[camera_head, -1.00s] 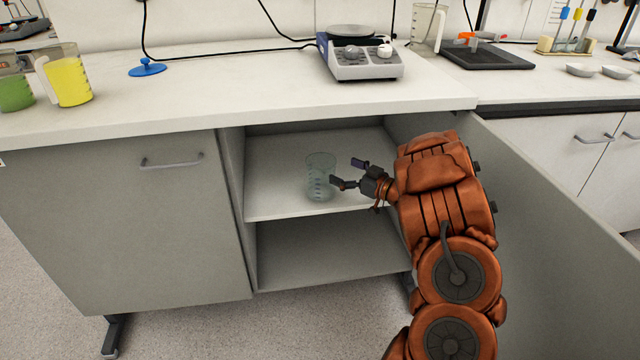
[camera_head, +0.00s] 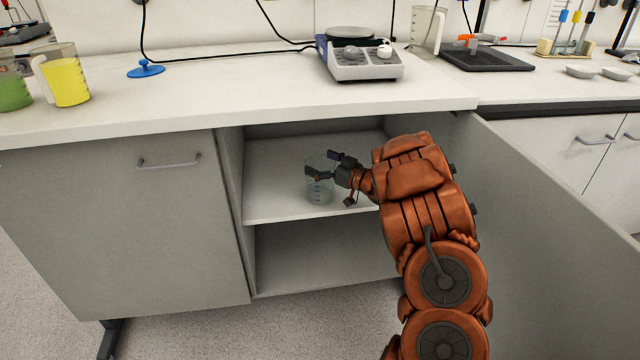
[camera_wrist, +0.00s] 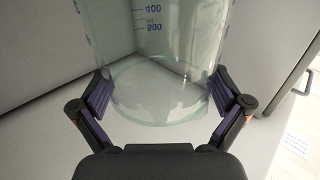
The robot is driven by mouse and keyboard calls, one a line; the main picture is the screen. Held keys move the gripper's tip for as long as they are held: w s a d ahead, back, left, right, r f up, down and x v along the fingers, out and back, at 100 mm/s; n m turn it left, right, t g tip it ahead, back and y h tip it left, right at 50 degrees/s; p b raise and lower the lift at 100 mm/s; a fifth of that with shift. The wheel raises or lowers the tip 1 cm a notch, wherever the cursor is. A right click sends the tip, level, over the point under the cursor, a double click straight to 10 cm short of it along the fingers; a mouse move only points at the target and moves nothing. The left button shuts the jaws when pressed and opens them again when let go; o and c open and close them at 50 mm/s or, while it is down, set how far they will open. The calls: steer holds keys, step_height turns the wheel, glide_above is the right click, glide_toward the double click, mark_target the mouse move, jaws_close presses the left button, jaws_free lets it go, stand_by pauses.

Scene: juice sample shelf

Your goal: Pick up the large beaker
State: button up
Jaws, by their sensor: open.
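The large beaker (camera_head: 319,190) is clear glass with blue markings and stands upright on the upper shelf inside the open cabinet. In the wrist view the beaker (camera_wrist: 165,60) fills the middle, with its 400 and 500 marks showing upside down. My gripper (camera_head: 325,164) is at the beaker, and its fingers partly hide the beaker's upper part in the head view. In the wrist view my gripper (camera_wrist: 163,104) is open, with one finger on each side of the beaker. I cannot tell whether either pad touches the glass.
The upper shelf (camera_head: 275,190) is otherwise empty. The open cabinet door (camera_head: 550,230) stands to the right of my arm. The countertop (camera_head: 230,95) overhangs the shelf. A hot plate (camera_head: 362,62) and a beaker of yellow liquid (camera_head: 67,82) stand on it.

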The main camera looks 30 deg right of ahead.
steer(key=c, duration=1.3)
steer(key=shift+c, duration=0.2)
